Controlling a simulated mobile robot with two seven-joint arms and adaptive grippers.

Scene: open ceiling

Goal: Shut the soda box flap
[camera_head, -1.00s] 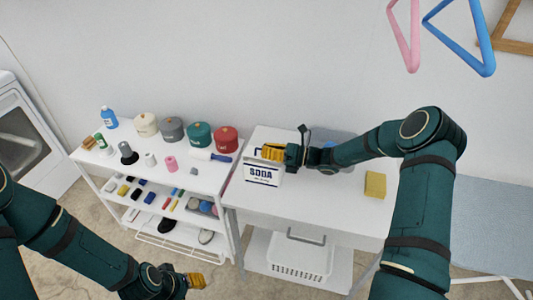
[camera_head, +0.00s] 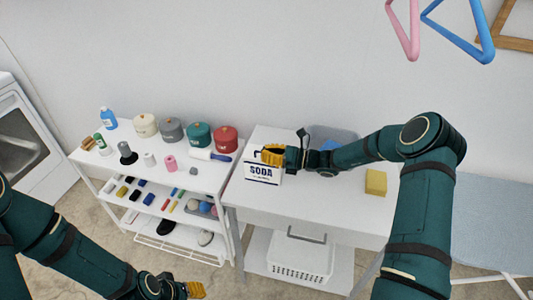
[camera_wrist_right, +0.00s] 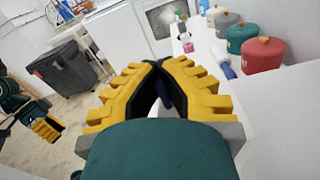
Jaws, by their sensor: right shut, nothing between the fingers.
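The soda box (camera_head: 263,173) is white with dark blue SODA lettering and stands on the white table at centre. My right gripper (camera_head: 264,156) is at the box's top edge in the head view, with its yellow fingers shut and empty. The fingers and wrist hide most of the box top, so I cannot tell the flap's angle. The right wrist view shows the yellow fingertips (camera_wrist_right: 157,66) together; the box is not clearly seen there. My left gripper (camera_head: 196,290) is low at the bottom edge, far from the box, and its fingers are too small to judge.
A yellow sponge (camera_head: 376,182) and a grey-blue bin (camera_head: 340,134) share the table (camera_head: 330,206). A shelf at left holds several canisters, including a red one (camera_head: 226,139). A white basket (camera_head: 301,258) sits below the table. An ironing board (camera_head: 492,220) stands at right.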

